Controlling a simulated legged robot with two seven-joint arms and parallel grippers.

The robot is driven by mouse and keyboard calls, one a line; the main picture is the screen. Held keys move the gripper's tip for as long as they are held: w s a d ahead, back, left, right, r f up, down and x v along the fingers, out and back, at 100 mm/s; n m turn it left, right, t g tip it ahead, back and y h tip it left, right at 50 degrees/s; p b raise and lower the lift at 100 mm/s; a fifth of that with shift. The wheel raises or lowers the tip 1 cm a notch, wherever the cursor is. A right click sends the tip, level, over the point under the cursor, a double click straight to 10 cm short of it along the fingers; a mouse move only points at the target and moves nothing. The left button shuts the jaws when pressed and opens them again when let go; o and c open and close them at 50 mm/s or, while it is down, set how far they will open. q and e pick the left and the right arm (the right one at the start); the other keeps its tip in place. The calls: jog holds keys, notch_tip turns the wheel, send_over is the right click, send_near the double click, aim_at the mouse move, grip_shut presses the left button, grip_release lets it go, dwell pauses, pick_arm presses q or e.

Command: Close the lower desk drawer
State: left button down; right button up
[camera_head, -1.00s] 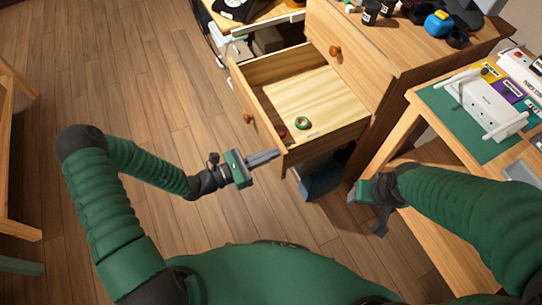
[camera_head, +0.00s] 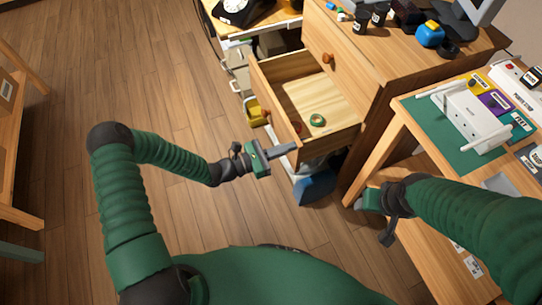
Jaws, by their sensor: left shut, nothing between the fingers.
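The lower desk drawer (camera_head: 277,72) is partly open, sticking out to the left from the wooden desk (camera_head: 385,70). A small green ring (camera_head: 317,120) and a reddish item lie inside it. Its round knob (camera_head: 267,117) is on the front panel. My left gripper (camera_head: 284,150) is shut and empty, its fingers at the near end of the drawer front; I cannot tell whether they press on it. My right gripper (camera_head: 378,218) is low beside the right-hand table, away from the drawer; its fingers are partly hidden.
An upper drawer with a knob (camera_head: 327,58) looks shut. A blue bin (camera_head: 314,187) stands on the floor below the lower drawer. The right-hand table (camera_head: 407,108) holds a green mat and a white device.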

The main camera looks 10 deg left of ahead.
pick_arm(q)
jog(key=x, duration=1.9)
jog(key=shift+w, duration=0.2)
pick_arm(e)
jog(key=shift+a+r, duration=0.35)
jog(key=shift+r, duration=0.1)
jog(key=shift+d, duration=0.15)
pick_arm(q)
jog(key=shift+a, duration=0.1)
